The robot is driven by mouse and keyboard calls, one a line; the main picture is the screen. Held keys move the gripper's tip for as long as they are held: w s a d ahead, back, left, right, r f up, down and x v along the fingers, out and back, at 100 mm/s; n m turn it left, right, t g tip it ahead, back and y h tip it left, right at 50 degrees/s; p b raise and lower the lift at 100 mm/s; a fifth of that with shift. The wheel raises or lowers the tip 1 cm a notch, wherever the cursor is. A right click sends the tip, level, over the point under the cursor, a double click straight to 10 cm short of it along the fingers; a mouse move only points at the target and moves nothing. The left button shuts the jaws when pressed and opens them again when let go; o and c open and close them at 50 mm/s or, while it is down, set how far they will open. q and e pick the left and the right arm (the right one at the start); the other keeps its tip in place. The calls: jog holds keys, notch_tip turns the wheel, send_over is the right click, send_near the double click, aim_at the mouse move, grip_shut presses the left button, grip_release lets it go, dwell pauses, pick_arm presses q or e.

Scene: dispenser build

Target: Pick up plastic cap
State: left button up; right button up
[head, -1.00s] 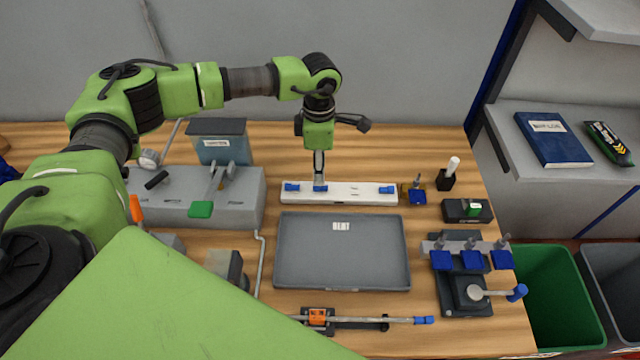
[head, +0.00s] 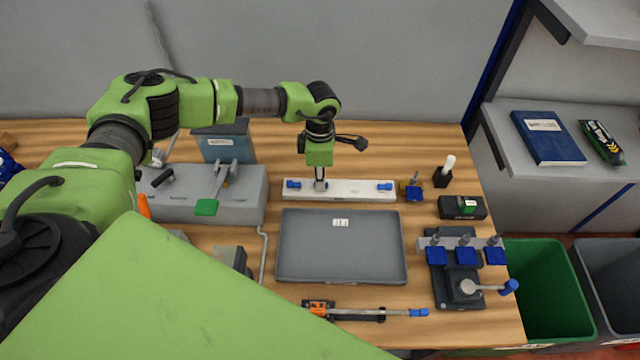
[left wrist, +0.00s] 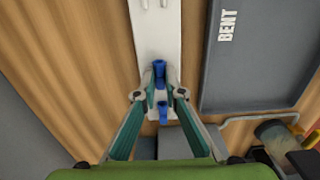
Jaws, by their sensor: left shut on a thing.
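A small blue plastic cap (left wrist: 159,72) is at the white strip, between the fingertips of my left gripper in the left wrist view. My left gripper (head: 320,185) points straight down over the left part of the white strip (head: 345,190) and is shut on this cap. In the head view the fingers mostly hide the cap. Another blue piece (head: 293,184) sits at the strip's left end and also shows between the fingers in the left wrist view (left wrist: 163,112). A third blue piece (head: 385,186) is at the strip's right end. My right gripper is not in view.
A grey tray (head: 342,270) marked BENT lies just in front of the strip. A grey fixture with levers (head: 245,205) stands at the left.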

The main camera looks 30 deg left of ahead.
pick_arm(q)
jog(key=shift+r+b, duration=0.4)
jog(key=shift+b, duration=0.15)
notch_tip(320, 180, up, 2)
jog(key=shift+b, duration=1.1)
jog(key=s+d+r+b, duration=0.6)
jog(key=s+r, duration=0.4)
jog(key=s, duration=0.2)
jog(key=shift+d+r, duration=0.15)
jog(key=shift+d, duration=0.6)
jog(key=shift+w, duration=0.1)
grip_shut()
